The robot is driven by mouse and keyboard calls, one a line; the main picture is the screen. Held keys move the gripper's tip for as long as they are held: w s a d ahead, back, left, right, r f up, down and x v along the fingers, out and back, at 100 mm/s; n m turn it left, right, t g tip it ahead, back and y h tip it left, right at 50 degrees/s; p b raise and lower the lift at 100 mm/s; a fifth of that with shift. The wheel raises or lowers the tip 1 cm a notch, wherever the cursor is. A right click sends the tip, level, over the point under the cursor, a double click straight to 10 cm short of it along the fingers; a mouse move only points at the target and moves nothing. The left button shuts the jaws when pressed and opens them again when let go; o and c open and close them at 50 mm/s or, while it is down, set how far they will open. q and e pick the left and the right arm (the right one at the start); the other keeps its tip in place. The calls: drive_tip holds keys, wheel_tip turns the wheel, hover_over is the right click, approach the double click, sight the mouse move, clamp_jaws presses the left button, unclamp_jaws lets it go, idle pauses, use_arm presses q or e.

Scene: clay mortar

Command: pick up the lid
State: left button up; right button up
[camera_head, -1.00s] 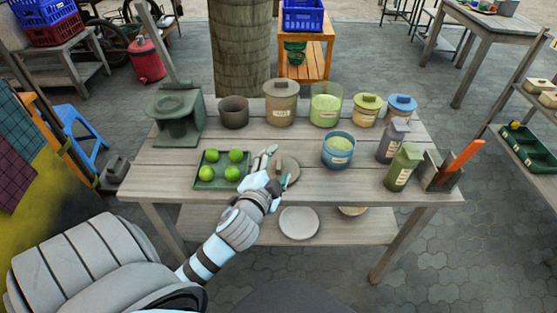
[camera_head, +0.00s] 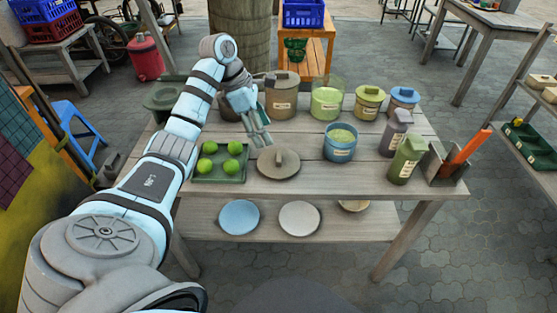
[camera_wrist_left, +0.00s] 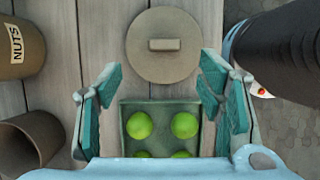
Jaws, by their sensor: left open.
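The round grey-brown lid (camera_head: 277,167) with a bar handle lies flat on the wooden table, right of the green tray. In the left wrist view the lid (camera_wrist_left: 163,66) is at the top centre, just past the fingertips and fully in sight. My left gripper (camera_head: 259,134) hangs above the table, behind and to the left of the lid, apart from it. In the wrist view my left gripper (camera_wrist_left: 157,80) has its fingers spread wide with nothing held. My right gripper is not in view.
The green tray (camera_head: 238,176) with several green fruits sits left of the lid. A blue open jar (camera_head: 340,146) is to the right. Bare planks lie in front of the lid.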

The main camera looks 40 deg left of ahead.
sight(279, 156)
use_arm(q)
drive_tip(key=x, duration=0.4)
drive_tip(key=b+x, duration=0.1)
drive_tip(key=x, duration=0.4)
drive_tip(key=shift+s+d+f, duration=0.1)
drive_tip(key=shift+s+d, duration=0.05)
drive_tip(key=shift+d, duration=0.1)
drive_tip(key=c, duration=1.1)
drive_tip(key=shift+r, duration=0.2)
drive_tip(key=shift+c, duration=0.2)
